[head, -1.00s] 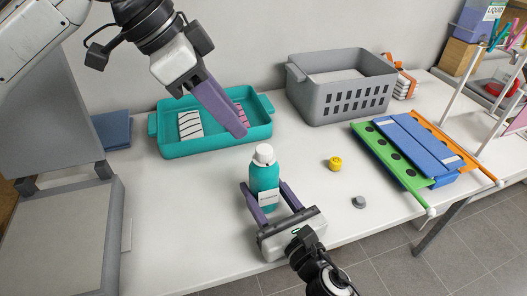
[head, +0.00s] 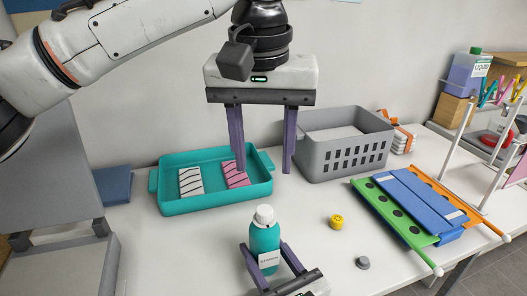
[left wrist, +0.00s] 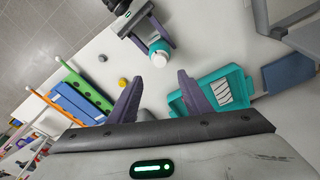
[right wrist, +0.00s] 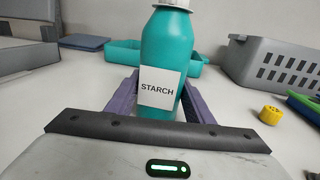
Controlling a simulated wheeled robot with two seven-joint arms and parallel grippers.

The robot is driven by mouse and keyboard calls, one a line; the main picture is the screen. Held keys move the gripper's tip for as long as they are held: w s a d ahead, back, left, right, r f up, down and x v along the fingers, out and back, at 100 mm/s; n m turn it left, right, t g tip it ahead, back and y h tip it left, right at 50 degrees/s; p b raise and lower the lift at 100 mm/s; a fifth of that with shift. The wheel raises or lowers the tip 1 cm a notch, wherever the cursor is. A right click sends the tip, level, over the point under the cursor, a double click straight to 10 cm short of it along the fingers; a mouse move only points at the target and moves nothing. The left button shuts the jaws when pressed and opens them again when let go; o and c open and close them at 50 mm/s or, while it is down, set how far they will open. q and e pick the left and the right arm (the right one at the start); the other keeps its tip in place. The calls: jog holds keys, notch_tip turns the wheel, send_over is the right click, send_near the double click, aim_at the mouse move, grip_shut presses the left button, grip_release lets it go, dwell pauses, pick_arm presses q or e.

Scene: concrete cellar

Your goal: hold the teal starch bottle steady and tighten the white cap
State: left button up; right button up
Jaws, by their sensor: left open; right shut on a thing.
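The teal starch bottle (head: 264,240) stands upright on the table, its label reading STARCH in the right wrist view (right wrist: 160,70). The white cap (head: 264,215) sits on the bottle's top; how tight it is cannot be told. My right gripper (head: 262,250) is shut on the bottle's body from the front, low near the table. My left gripper (head: 262,172) is open and empty, fingers pointing down, above and behind the bottle. In the left wrist view the cap (left wrist: 159,58) lies beyond the spread fingers, apart from them.
A teal tray (head: 205,207) with striped packets stands behind the bottle. A grey basket (head: 345,158) stands at the back right. A yellow cap (head: 337,222) and a grey cap (head: 362,263) lie right of the bottle. A blue folded board (head: 420,185) lies further right.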

aim_at(264, 210)
pick_arm(q)
jog(key=f, duration=0.4)
jog(key=w+f, duration=0.1)
jog(key=f, duration=0.6)
jog(key=shift+w+d+f, duration=0.1)
jog(key=shift+w+f, duration=0.3)
